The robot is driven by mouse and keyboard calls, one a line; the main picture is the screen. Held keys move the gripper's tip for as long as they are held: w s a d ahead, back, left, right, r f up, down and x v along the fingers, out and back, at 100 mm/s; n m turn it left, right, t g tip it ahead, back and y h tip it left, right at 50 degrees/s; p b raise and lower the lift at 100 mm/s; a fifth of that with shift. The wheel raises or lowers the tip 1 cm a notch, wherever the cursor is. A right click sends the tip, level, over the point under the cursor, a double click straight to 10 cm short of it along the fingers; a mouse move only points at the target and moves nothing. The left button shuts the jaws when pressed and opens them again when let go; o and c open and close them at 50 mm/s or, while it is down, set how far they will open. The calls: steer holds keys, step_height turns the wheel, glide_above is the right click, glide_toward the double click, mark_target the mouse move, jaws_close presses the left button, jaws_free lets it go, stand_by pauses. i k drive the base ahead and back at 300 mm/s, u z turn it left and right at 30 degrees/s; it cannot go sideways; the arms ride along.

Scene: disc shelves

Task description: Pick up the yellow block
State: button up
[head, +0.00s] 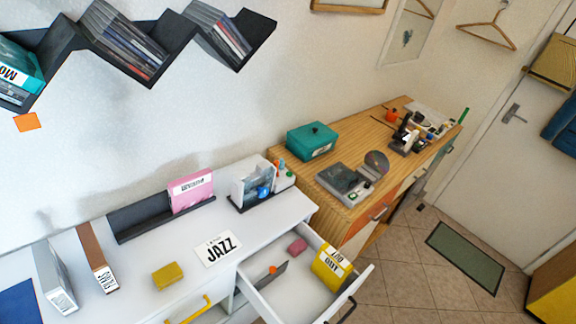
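The yellow block (168,275) lies on the white desk top, left of the white card (217,249) that reads JAZZ. It sits near the desk's front edge, above a yellow drawer handle (189,310). Nothing touches it and it is fully visible. My gripper does not show in the head view.
A drawer (300,291) stands open at the right, holding a pink block (297,246) and a yellow box (331,266). Brown (97,259) and grey (55,278) upright holders stand left of the block. A black rack (150,216) with a pink box (191,191) stands behind.

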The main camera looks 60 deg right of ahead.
mark_target(331, 268)
steer(key=u, duration=0.55)
steer(key=i, duration=0.1)
steer(key=u, duration=1.45)
steer(key=k, duration=2.95)
steer(key=z, duration=1.7)
steer(key=i, duration=0.5)
steer(key=z, duration=0.1)
